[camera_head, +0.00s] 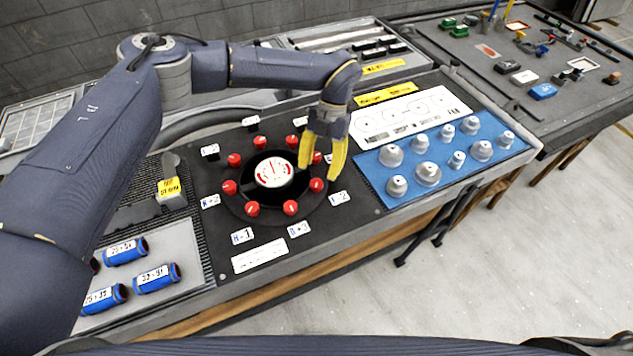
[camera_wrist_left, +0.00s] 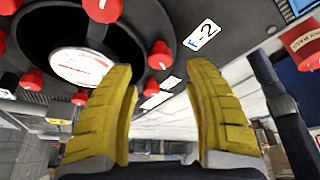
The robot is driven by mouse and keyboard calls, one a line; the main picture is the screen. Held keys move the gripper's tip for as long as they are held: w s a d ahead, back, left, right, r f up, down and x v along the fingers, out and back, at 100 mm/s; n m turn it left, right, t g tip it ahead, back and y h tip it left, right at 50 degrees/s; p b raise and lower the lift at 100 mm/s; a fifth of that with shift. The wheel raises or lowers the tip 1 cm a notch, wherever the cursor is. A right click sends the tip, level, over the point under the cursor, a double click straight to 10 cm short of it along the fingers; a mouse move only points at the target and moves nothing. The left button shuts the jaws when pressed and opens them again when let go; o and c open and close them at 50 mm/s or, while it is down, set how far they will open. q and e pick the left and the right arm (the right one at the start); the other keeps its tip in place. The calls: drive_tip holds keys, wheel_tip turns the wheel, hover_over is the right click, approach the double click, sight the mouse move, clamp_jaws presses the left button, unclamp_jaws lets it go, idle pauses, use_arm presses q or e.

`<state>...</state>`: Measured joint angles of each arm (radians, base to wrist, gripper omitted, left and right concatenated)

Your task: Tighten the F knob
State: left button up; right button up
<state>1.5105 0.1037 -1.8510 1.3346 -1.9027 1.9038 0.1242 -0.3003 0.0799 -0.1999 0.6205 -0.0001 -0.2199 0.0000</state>
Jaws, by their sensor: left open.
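The F knob (camera_head: 317,185) is a small red knob on the right side of a ring of red knobs around a round dial (camera_head: 273,172). A white label (camera_head: 340,197) lies beside it; in the left wrist view this label (camera_wrist_left: 201,36) reads F and 2. My left gripper (camera_head: 320,172) has yellow fingers, spread open and pointing down over the right side of the ring. In the left wrist view the F knob (camera_wrist_left: 160,55) shows between the fingertips (camera_wrist_left: 158,72), with nothing gripped. I cannot tell whether a finger touches it. My right gripper is not in view.
Neighbouring red knobs (camera_head: 291,208) stand close around the dial. A blue tray (camera_head: 397,163) of grey knobs is to the right. Blue labelled cylinders (camera_head: 158,277) lie at the front left. A cluttered dark table (camera_head: 585,110) stands at the far right.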

sight(317, 183)
use_arm(q)
drive_tip(key=shift+x, duration=2.65)
drive_tip(key=shift+c, duration=0.2)
clamp_jaws()
